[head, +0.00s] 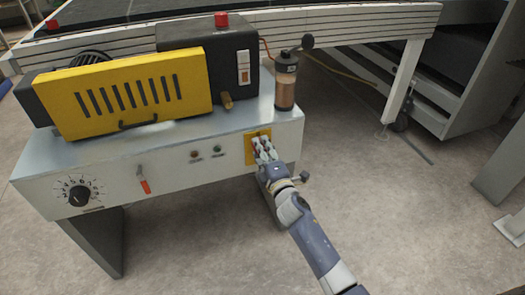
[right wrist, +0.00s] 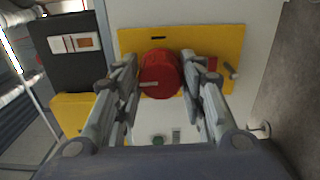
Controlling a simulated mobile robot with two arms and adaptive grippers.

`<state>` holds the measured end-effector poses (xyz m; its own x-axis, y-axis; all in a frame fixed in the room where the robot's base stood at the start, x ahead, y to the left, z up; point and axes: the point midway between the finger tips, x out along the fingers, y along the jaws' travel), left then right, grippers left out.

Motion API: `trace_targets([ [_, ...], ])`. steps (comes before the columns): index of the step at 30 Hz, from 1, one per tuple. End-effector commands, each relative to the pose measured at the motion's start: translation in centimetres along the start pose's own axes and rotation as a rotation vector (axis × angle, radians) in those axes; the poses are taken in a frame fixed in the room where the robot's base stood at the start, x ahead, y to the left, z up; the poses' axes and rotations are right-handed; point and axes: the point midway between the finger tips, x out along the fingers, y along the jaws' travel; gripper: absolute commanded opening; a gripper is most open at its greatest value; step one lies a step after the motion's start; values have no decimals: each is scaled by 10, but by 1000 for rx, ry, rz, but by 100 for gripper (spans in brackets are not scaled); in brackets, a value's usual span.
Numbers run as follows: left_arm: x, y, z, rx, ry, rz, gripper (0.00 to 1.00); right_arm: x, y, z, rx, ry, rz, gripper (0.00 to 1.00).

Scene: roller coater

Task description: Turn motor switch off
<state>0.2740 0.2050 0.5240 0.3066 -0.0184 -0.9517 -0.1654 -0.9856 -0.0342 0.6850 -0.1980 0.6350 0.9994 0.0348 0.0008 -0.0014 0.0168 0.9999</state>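My right gripper (head: 262,150) is at the yellow plate (head: 256,134) on the right end of the machine's front panel. In the right wrist view, its two fingers (right wrist: 160,85) stand apart on either side of a round red knob (right wrist: 158,75) with a pale mark across it. The knob sits on the yellow plate (right wrist: 135,42). The fingers are very close to the knob's sides; I cannot make out firm contact. No label showing which control is the motor switch is readable. My left gripper is not in view.
A numbered dial (head: 79,196), a red-orange lever (head: 144,186) and two small round buttons or lamps (head: 206,154) are left of the plate. A yellow guard (head: 125,95) and a dark cylinder (head: 285,82) stand above. Open floor (head: 400,220) lies to the right.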

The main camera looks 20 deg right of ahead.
Motion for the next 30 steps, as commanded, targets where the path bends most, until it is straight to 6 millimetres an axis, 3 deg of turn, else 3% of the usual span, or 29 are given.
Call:
trace_targets([
  [11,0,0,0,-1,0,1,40,0,0,0,1,0,0,56],
  [16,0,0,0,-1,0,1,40,-9,-2,0,1,0,-2,56],
  [30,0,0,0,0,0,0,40,-90,-1,0,2,0,-2,56],
])
